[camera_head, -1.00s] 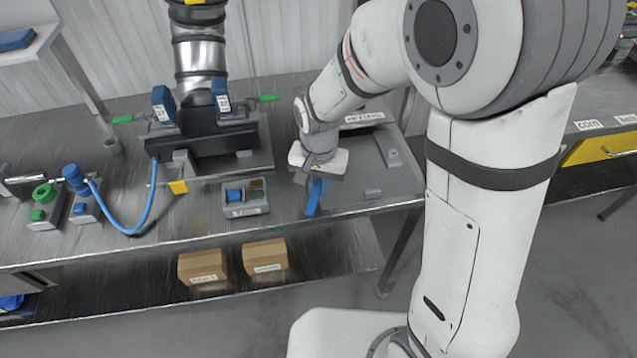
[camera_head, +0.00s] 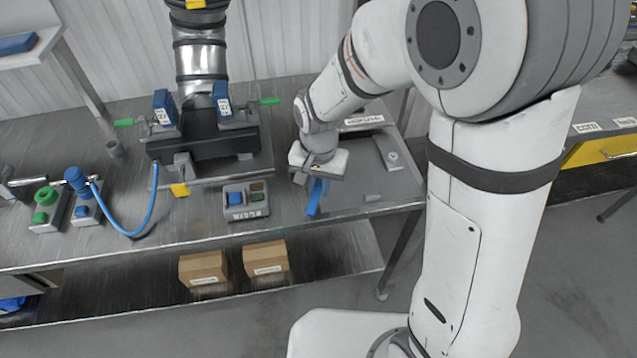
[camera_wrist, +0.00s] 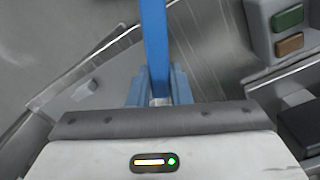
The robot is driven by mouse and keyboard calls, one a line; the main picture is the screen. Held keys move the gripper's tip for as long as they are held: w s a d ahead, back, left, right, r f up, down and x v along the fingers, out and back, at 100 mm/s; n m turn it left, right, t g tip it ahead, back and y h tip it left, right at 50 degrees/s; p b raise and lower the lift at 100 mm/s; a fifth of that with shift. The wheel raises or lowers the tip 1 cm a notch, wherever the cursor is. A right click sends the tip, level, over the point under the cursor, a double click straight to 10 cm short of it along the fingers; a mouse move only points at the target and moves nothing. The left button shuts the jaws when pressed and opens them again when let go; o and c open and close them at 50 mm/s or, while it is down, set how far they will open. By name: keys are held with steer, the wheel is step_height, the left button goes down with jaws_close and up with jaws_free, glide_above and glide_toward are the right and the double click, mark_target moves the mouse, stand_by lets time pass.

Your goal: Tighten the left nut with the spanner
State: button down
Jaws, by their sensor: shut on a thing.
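My gripper (camera_head: 317,180) is shut on a long blue bar, which looks like the spanner (camera_head: 315,198), above the grey tray at the bench's right end. In the wrist view the spanner (camera_wrist: 155,40) runs up out of the frame from between the blue-grey fingertips (camera_wrist: 158,88); its far end is cut off. The flange fixture (camera_head: 205,145) stands on the bench to the left of my gripper, under a metal duct. It has two blue labelled blocks and green-tipped handles at its left (camera_head: 124,123) and right (camera_head: 269,101). I cannot make out the left nut.
A blue hose (camera_head: 150,215) loops on the bench at left, near green and blue knobs. A small grey part (camera_head: 372,198) lies on the tray (camera_head: 400,190). Cartons (camera_head: 203,268) are below.

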steer(key=shift+r, duration=0.15)
steer(key=shift+r+p, duration=1.45)
steer(key=shift+r, duration=0.4)
